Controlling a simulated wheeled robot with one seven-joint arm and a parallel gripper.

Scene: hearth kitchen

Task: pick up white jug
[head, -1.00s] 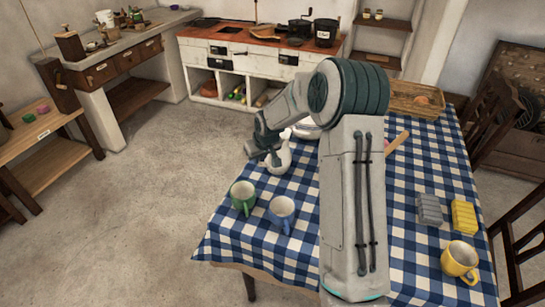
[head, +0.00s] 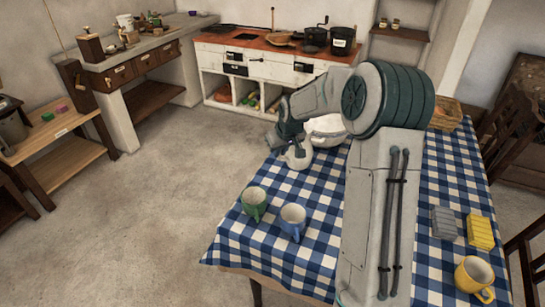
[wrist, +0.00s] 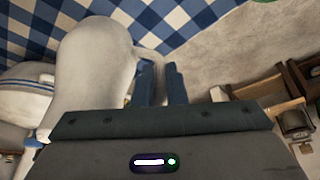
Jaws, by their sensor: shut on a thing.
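The white jug (head: 300,156) is at the far left part of the checked table, in front of a white bowl (head: 327,127). In the wrist view its rounded white body (wrist: 95,65) fills the left side, close to the fingers. My gripper (head: 284,141) is at the jug's upper left side. In the wrist view my gripper's two dark fingers (wrist: 160,85) are close together beside the jug's body, shut on what looks like its handle. The handle is mostly hidden. I cannot tell how far the base is off the cloth.
A green mug (head: 254,204) and a blue mug (head: 292,221) stand in front of the jug. A grey block (head: 444,223), a yellow block (head: 480,232) and a yellow mug (head: 474,280) are at the right. Open floor (head: 180,220) lies left of the table.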

